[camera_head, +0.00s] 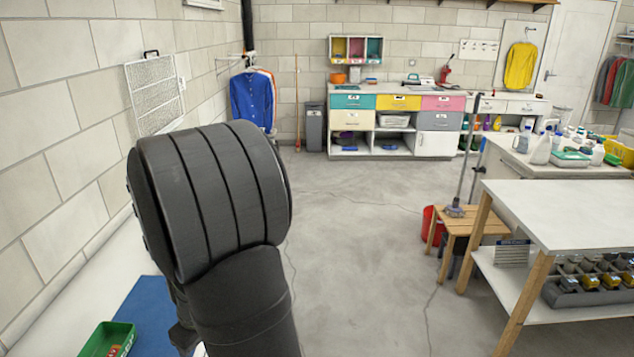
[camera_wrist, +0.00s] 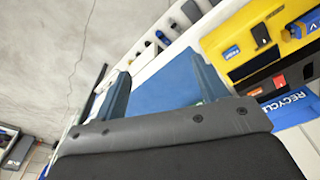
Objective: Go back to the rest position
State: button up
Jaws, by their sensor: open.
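My gripper (camera_wrist: 165,88) shows in the wrist view with its two dark blue-grey fingers spread wide apart and nothing between them. Beyond the fingers lies a blue mat (camera_wrist: 165,80) on a white surface. The blue mat (camera_head: 147,312) also shows there at the lower left, beside my arm.
A green tray (camera_head: 108,338) with small items sits at the mat's left. In the wrist view a yellow organiser (camera_wrist: 245,45) holding several items is at the right, near the fingers. A white table (camera_head: 570,215) stands at the right; open floor (camera_head: 360,270) lies between.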

jog(key=shift+m, duration=0.8)
jog(key=shift+w+d+f, duration=0.35)
jog(key=shift+w+d, duration=0.3)
jog(key=shift+w, duration=0.1)
jog(key=shift+w+d+f, duration=0.3)
jog(key=shift+w+d, duration=0.3)
jog(key=shift+w, duration=0.15)
